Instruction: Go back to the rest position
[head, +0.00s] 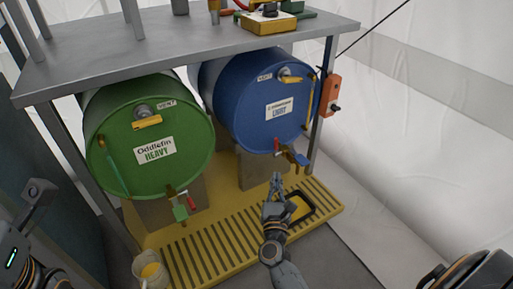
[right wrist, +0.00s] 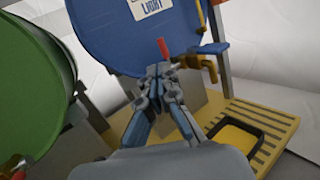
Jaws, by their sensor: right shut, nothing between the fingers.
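My right gripper (head: 275,187) is over the yellow slatted drip platform, in front of the blue drum. In the right wrist view its fingers (right wrist: 158,78) are together and empty, below the drum's red tap handle. I cannot tell from the overlap whether they touch the tap.
A green drum (head: 160,175) and a blue drum (head: 240,95) lie under a grey table (head: 120,50). The slatted platform (head: 205,262) holds a black tray (head: 313,203) with yellow inside. The floor at right is clear.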

